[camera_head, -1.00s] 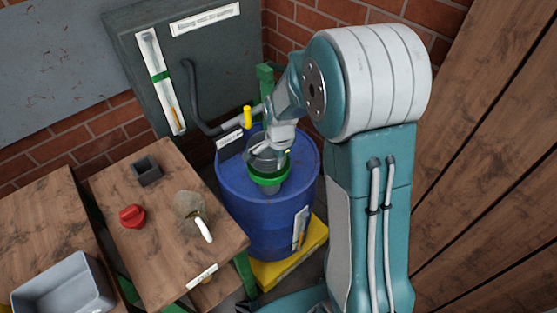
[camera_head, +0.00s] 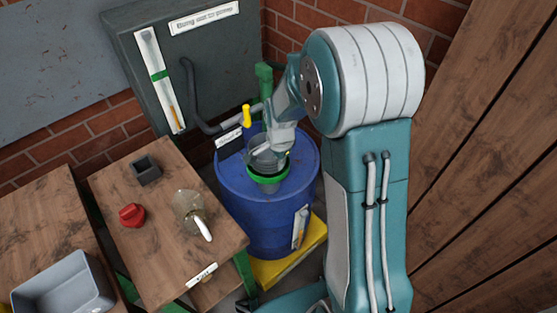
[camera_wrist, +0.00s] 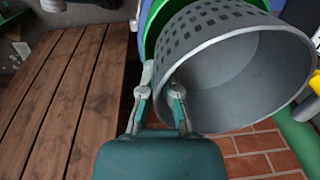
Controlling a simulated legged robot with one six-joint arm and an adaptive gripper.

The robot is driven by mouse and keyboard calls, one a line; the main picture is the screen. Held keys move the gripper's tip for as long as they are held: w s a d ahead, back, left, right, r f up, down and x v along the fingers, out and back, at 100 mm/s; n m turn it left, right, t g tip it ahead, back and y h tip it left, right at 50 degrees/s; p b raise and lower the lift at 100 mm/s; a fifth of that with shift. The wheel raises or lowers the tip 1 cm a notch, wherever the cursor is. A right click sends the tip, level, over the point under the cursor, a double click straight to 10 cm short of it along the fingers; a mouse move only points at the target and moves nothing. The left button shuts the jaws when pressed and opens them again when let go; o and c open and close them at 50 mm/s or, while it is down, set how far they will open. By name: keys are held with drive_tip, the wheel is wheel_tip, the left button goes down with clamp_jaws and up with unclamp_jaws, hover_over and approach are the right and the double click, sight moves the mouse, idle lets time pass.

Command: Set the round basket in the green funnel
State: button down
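The round basket (camera_head: 259,158) is grey with a perforated wall. In the wrist view the basket (camera_wrist: 245,75) is large and tilted, with its open mouth toward the camera. My gripper (camera_head: 277,145) has its fingers (camera_wrist: 162,82) on either side of the basket's rim, pinching the wall. The green funnel (camera_head: 268,181) sits on top of the blue drum (camera_head: 250,215). The basket is over the funnel's mouth, and a green edge of the funnel (camera_wrist: 152,32) shows behind it. Whether the basket touches the funnel is hidden.
A yellow-handled valve and pipe (camera_head: 247,117) stand close behind the basket. A green post (camera_head: 264,85) rises behind the drum. The wooden table (camera_head: 150,235) at left holds a dark square cup (camera_head: 146,170), a red knob (camera_head: 132,215) and a clear scoop-like item (camera_head: 190,205).

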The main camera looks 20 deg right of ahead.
drive_tip(key=shift+f, duration=0.4)
drive_tip(key=shift+f, duration=0.15)
drive_tip(key=shift+f, duration=0.75)
idle(0.5)
drive_tip(key=c, duration=0.7)
unclamp_jaws()
drive_tip(key=shift+s, duration=0.1)
drive_tip(key=c, duration=0.3)
drive_tip(key=shift+c, duration=0.2)
